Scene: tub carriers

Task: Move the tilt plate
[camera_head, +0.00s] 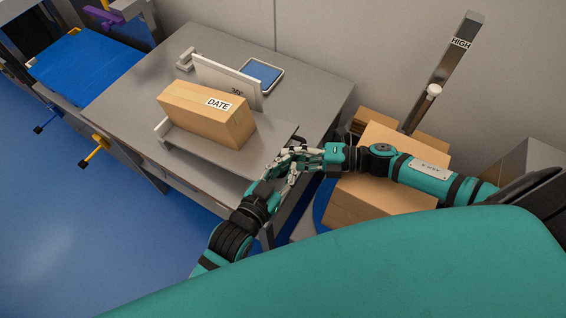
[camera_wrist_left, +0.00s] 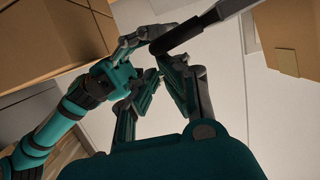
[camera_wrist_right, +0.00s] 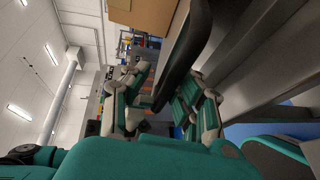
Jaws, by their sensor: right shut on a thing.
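A dark bar (camera_wrist_left: 205,27) shows in the left wrist view and also in the right wrist view (camera_wrist_right: 182,58). My right gripper (camera_head: 287,157) is shut on this bar near the plate's right corner. My left gripper (camera_head: 281,176) is close beside it, its fingertips near the bar in the left wrist view (camera_wrist_left: 158,66). Whether it grips is unclear. The overlapping fingers hide the contact.
A tablet-like device (camera_head: 262,73) lies behind the panel on the table (camera_head: 125,100). Cardboard boxes (camera_head: 375,207) stand at the right under my right arm, beside a metal post marked HIGH (camera_head: 445,72). A blue-topped cart (camera_head: 85,65) stands at the left. Blue floor lies in front.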

